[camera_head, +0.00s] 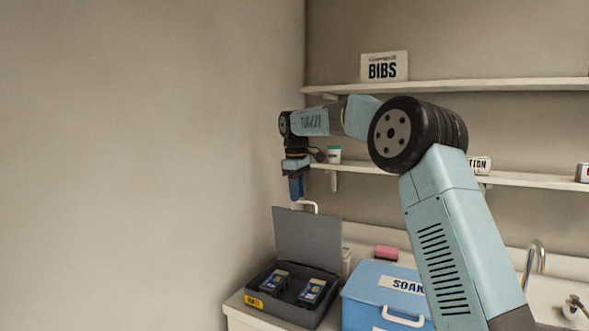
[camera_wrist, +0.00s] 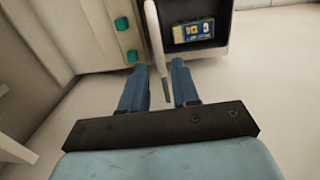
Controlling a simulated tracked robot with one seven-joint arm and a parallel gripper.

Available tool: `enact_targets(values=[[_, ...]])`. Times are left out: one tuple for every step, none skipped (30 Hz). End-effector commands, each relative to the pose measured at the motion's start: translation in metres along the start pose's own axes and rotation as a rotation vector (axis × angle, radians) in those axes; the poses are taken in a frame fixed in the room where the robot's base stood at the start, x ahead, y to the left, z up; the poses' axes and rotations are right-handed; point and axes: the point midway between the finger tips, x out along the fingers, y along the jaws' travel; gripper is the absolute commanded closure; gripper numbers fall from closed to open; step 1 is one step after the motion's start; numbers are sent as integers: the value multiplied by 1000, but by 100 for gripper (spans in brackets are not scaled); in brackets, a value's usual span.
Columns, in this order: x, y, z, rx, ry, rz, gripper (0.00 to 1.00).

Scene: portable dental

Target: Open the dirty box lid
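The dirty box (camera_head: 262,307) is a dark grey box with a yellow label, its wording too small to read surely, on the counter at lower centre. Its grey lid (camera_head: 307,236) stands upright, open, at the back of the box. A white handle (camera_head: 307,203) sits at the lid's top edge. My gripper (camera_head: 297,196) points down just above the lid's top, by the handle. In the wrist view my gripper (camera_wrist: 160,82) has its two blue fingers apart, with the lid (camera_wrist: 154,40), seen nearly edge-on, reaching between them. I see no finger clearly pressing on it.
Two dark cassettes (camera_head: 312,290) with blue-yellow labels lie in the box. A blue SOAK box (camera_head: 368,290) stands close on its right. A pink roll (camera_head: 386,252) lies behind. Shelves (camera_head: 400,178) run along the back wall, and the left wall is near the box.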

Motion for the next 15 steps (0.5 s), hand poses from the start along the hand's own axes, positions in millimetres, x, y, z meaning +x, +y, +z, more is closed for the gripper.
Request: enact_targets(values=[[-11,0,-1,-1,2,2,70],[-18,0,-1,-1,3,2,70],[-25,0,-1,-1,2,1,70],[-32,1,-1,0,3,2,70],[-38,1,-1,0,2,1,70],[-46,1,-1,0,3,2,70],[-51,1,-1,0,2,1,70],[-57,2,-1,0,3,2,70],[-64,1,-2,0,2,1,70],[-68,1,-2,0,2,1,70],[-73,1,-1,0,1,0,70],[-77,2,-2,0,1,0,70],[-80,2,-2,0,1,0,70],[-83,2,-2,0,0,-1,70],[-86,2,-2,0,0,-1,70]])
